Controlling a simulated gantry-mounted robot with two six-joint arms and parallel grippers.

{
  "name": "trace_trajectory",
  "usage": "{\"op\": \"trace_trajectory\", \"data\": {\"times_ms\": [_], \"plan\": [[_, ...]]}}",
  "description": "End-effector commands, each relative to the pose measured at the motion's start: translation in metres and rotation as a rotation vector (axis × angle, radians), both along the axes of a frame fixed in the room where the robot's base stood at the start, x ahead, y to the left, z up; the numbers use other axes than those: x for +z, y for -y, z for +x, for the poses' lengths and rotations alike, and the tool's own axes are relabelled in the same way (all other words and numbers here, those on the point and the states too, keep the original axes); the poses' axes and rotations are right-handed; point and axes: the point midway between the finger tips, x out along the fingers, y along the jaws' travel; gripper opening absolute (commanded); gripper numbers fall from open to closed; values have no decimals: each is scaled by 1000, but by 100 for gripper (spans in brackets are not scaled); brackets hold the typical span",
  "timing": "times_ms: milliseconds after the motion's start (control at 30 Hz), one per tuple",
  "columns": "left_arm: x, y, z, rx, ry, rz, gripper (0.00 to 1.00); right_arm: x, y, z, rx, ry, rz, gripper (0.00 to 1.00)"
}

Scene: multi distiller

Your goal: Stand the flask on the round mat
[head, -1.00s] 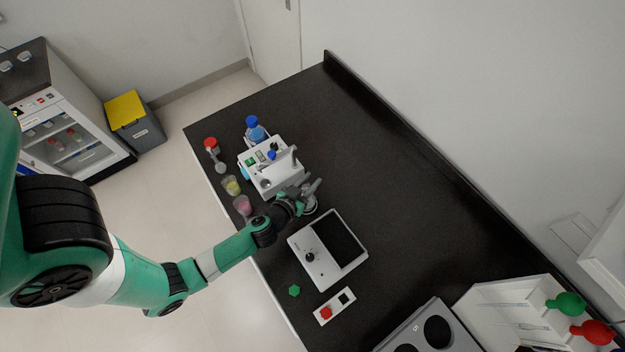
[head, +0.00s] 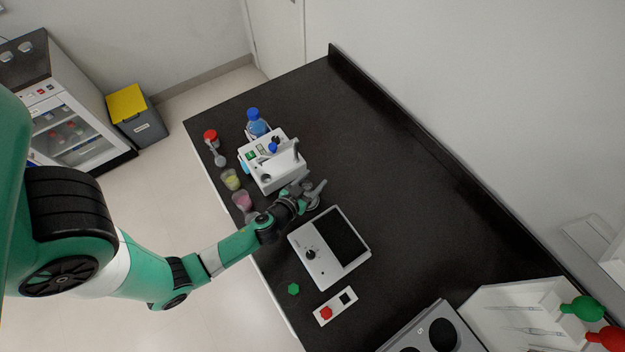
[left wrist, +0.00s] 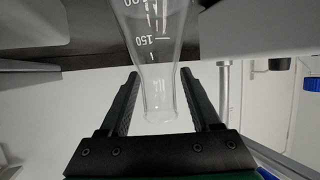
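The flask (left wrist: 160,60) is clear glass with white volume marks and shows in the left wrist view, its narrow end between the two black fingers. My left gripper (left wrist: 162,88) is open, with a visible gap between each finger and the glass. In the head view my left gripper (head: 314,188) is over the counter, between the white distiller unit and the flat device with a black plate. The flask is not clear there. A small grey round thing (head: 314,203) shows beside the fingers; I cannot tell whether it is the mat. My right gripper is out of view.
The white distiller unit (head: 272,160) stands behind my gripper. A pink beaker (head: 242,200) and a yellow beaker (head: 231,180) stand near the counter's left edge. The flat device (head: 330,248) is close in front. The black counter (head: 390,170) is clear to the right.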

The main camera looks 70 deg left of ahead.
Motion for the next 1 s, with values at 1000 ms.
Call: {"op": "trace_trajectory", "data": {"times_ms": [1000], "plan": [[48,65,-90,-2,0,0,64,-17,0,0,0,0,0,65]]}}
